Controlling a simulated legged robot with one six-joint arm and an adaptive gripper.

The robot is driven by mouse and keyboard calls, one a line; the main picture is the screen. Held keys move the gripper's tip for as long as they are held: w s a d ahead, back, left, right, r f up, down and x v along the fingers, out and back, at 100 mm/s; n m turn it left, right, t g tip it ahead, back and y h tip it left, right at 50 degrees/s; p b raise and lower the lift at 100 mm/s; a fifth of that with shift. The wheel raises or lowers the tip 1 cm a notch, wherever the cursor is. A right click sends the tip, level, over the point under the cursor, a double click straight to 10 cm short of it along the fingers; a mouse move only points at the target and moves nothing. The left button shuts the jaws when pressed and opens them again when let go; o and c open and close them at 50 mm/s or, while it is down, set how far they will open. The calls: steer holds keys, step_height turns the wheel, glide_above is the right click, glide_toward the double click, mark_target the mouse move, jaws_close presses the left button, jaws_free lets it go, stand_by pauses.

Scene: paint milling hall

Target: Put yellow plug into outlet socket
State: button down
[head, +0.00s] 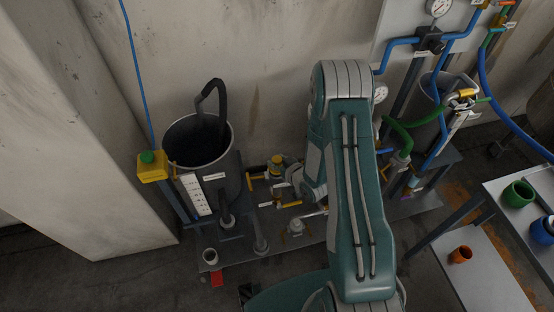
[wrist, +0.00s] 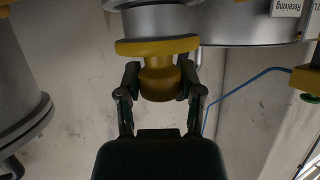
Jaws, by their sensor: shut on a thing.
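The yellow plug (wrist: 160,82) shows in the wrist view as a round knob below a wide yellow flange. My gripper (wrist: 160,76) is shut on the knob, one finger on each side. A grey metal cylinder (wrist: 160,20) lies directly beyond the flange. I cannot tell whether it is the plug's own body or the outlet socket, nor whether the plug is seated. In the head view a yellow-topped piece (head: 277,160) shows beside my arm's end, right of the dark vessel. My arm hides much of that area.
A dark open vessel (head: 200,143) stands left of my arm, with a yellow box with a green button (head: 151,166) beside it. Pipes and gauges fill the back right. A table (head: 503,190) with green and blue pots is at the right.

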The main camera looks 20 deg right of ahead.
steer(key=shift+f, duration=0.55)
steer(key=shift+c, duration=0.8)
jaws_free()
steer(key=v, duration=1.2)
steer(key=shift+f, duration=0.1)
